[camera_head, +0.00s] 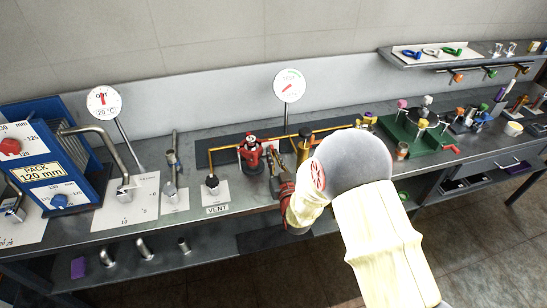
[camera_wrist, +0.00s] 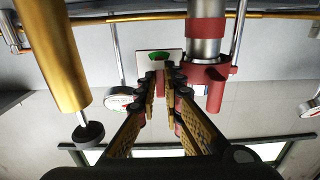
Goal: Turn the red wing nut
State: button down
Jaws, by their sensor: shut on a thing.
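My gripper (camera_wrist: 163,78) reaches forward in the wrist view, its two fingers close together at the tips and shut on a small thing. Only a little reddish colour shows between the dark tips; I take it for the red wing nut, whose shape is hidden by the fingers. In the head view my gripper (camera_head: 284,188) is low over the bench front, beside the pipework, and my pale arm hides much of it.
A brass cylinder (camera_wrist: 55,50) is close on the left in the wrist view. A red valve (camera_head: 250,151) on the yellow pipe, a black knob (camera_head: 212,182) by the VENT label and a round gauge (camera_head: 289,85) stand near my gripper. The green tray (camera_head: 415,135) is at the right.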

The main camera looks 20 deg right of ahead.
jog(key=shift+f, duration=0.15)
jog(key=c, duration=1.9)
grip_release()
jog(key=shift+s, duration=0.1)
jog(key=s, duration=1.2)
jog(key=shift+w, duration=0.1)
